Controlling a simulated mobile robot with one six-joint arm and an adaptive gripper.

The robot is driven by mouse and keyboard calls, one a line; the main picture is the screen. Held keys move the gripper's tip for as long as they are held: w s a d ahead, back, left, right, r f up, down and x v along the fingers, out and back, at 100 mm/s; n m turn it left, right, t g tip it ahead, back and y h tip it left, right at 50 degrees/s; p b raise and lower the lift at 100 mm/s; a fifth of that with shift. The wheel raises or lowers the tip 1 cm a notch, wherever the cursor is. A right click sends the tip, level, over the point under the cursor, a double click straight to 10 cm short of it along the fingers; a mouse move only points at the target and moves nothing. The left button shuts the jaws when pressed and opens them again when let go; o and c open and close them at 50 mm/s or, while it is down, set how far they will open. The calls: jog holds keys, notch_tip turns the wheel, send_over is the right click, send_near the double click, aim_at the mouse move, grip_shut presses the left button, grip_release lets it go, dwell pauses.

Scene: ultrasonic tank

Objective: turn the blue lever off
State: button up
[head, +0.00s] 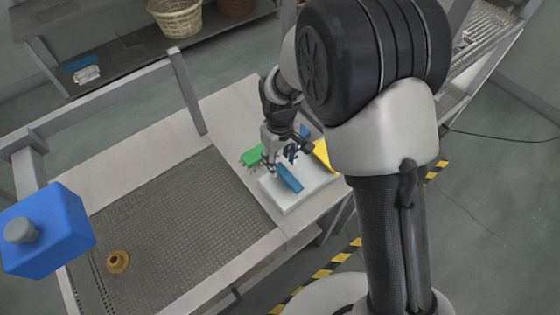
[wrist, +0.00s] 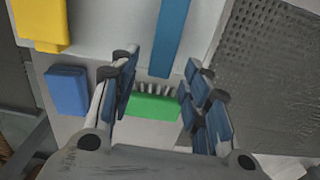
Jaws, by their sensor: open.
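The blue lever (head: 289,178) is a long flat blue bar on a white panel (head: 292,201) at the right of the bench. In the wrist view the blue lever (wrist: 171,38) runs up from between my fingertips toward the top edge. My gripper (head: 279,159) is open just behind the lever in the head view. In the wrist view my gripper (wrist: 163,72) has its fingers spread to either side of the lever's near end, with nothing held. I cannot tell whether the fingers touch the lever.
A green block (wrist: 153,107) with grey prongs lies between my fingers. A smaller blue block (wrist: 68,90) and a yellow piece (wrist: 42,24) are to the left there. A perforated metal surface (head: 185,235), a brass ring (head: 118,261) and a blue box with grey knob (head: 62,228) are at left.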

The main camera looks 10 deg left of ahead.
notch_tip(320, 180, up, 10)
jog(key=shift+r, duration=0.15)
dwell(0.6)
jog(key=s+d+r+m+t, duration=0.1)
jog(key=s+d+r+m, duration=0.15)
jog(key=d+r, duration=0.6)
jog(key=s+d+r+m+t, duration=0.1)
jog(key=s+d+r+m, duration=0.2)
jog(key=s+d, duration=0.4)
jog(key=s+d+r+m+t, duration=0.2)
jog(key=s+d+r+m, duration=0.1)
jog(key=s+d, duration=0.5)
jog(key=shift+s+d+r+m+t, duration=0.15)
jog(key=shift+s+m+t, duration=0.3)
jog(key=shift+s, duration=0.75)
jog(key=shift+c, duration=0.3)
